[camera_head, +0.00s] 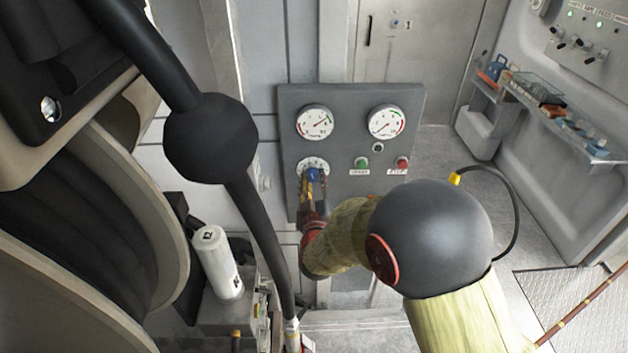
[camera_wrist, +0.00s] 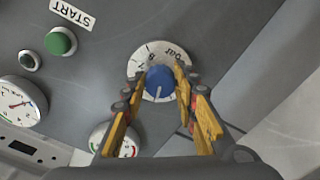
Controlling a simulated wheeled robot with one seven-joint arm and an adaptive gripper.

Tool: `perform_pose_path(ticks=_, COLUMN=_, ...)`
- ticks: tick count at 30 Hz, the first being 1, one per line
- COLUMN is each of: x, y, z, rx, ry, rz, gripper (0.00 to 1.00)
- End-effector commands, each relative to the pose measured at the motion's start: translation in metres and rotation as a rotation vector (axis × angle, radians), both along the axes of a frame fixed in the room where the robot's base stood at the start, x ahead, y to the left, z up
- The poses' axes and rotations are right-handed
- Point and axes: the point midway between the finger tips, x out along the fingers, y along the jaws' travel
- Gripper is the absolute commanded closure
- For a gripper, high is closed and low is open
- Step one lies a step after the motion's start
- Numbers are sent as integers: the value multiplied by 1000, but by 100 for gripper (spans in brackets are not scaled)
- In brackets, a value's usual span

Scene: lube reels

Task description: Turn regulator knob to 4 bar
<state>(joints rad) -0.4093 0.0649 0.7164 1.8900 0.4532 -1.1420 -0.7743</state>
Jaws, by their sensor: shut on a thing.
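The regulator knob (camera_head: 312,173) is blue and sits on a white round dial (camera_head: 313,162) at the lower left of a grey panel (camera_head: 340,187). In the wrist view the blue knob (camera_wrist: 160,77) shows from the front, with a pale pointer line toward the bottom of the picture. Its dial (camera_wrist: 152,52) appears turned over, with "bar" legible; the set value is too small to read. My gripper (camera_wrist: 160,84), with yellow fingers, is shut on the knob, one finger on each side. It reaches the panel from below in the head view (camera_head: 312,184).
Two gauges, left (camera_head: 315,122) and right (camera_head: 387,121), are above the knob. A green START button (camera_wrist: 60,41) and a red button (camera_head: 402,163) sit beside it. A large hose reel (camera_head: 150,215) and a black ball on a hose (camera_head: 210,138) crowd the left.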

Motion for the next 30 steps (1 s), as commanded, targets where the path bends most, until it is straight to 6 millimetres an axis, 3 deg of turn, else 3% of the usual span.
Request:
perform_pose_path(ticks=10, x=0, y=0, z=0, rx=-2, ry=1, rz=1, gripper=96)
perform_pose_path(ticks=11, x=0, y=0, z=0, rx=-2, ry=1, rz=1, gripper=69)
perform_pose_path(ticks=20, x=0, y=0, z=0, rx=-2, ry=1, rz=1, gripper=53)
perform_pose_path(ticks=30, x=-3, y=0, z=0, rx=-1, ry=1, rz=1, gripper=53)
